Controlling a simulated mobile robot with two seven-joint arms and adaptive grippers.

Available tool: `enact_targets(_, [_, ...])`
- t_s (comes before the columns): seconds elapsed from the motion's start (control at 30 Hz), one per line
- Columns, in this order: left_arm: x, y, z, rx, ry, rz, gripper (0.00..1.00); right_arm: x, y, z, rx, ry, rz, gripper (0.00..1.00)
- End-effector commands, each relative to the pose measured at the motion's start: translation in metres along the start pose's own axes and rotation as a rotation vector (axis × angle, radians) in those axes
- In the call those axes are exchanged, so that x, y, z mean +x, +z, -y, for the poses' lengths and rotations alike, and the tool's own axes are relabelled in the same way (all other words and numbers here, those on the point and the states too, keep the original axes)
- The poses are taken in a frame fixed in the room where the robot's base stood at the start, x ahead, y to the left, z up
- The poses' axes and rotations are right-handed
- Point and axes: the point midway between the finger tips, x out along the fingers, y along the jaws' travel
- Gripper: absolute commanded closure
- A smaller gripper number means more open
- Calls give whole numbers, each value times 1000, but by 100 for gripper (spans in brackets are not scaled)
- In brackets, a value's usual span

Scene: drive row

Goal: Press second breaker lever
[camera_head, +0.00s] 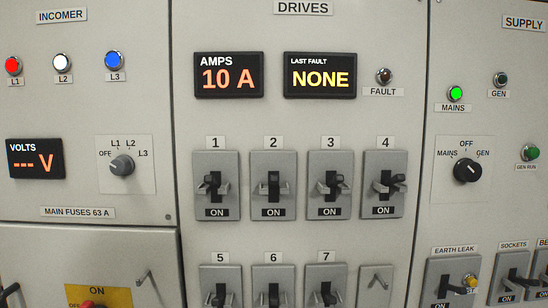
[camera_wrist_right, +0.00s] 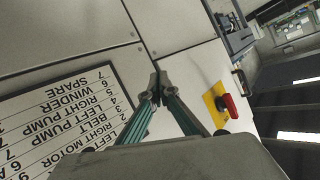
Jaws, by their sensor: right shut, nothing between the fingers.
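The second breaker (camera_head: 273,207) is a grey plate under the label 2 in the upper breaker row of the DRIVES panel. Its black lever (camera_head: 273,179) stands out from the plate, with a dark ON mark below it. The lever's exact tilt is hard to tell. Neither gripper shows in the head view. In the right wrist view my right gripper (camera_wrist_right: 158,88) is shut and empty, its fingertips together in front of pale cabinet panels. The second breaker is not visible in that view.
Breakers 1 (camera_head: 213,207) and 3 (camera_head: 330,207) flank breaker 2 closely. The AMPS display (camera_head: 229,75) reads 10 A and the fault display (camera_head: 319,75) reads NONE. The right wrist view shows an upside-down list board (camera_wrist_right: 70,115) and a red handle (camera_wrist_right: 230,106) on yellow.

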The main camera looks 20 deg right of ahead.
Motion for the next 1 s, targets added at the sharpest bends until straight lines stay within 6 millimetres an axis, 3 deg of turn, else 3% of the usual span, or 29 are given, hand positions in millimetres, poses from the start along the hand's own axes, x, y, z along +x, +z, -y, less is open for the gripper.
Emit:
enact_targets(0.03, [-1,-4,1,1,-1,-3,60,13,-34,17,12,-48,-21,100])
enact_targets(0.1, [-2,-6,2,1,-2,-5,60,26,-69,41,40,-113,-28,100])
enact_targets(0.23, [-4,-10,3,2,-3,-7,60,40,-129,88,73,-229,-20,100])
enact_targets(0.4, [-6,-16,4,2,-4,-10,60,44,-194,145,74,-352,30,100])
enact_targets(0.7, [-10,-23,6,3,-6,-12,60,25,-274,218,6,-447,186,100])
enact_targets(0.83, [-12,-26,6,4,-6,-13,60,12,-300,235,-39,-430,261,100])
enact_targets(1.0, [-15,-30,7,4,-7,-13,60,-8,-331,241,-97,-352,351,100])
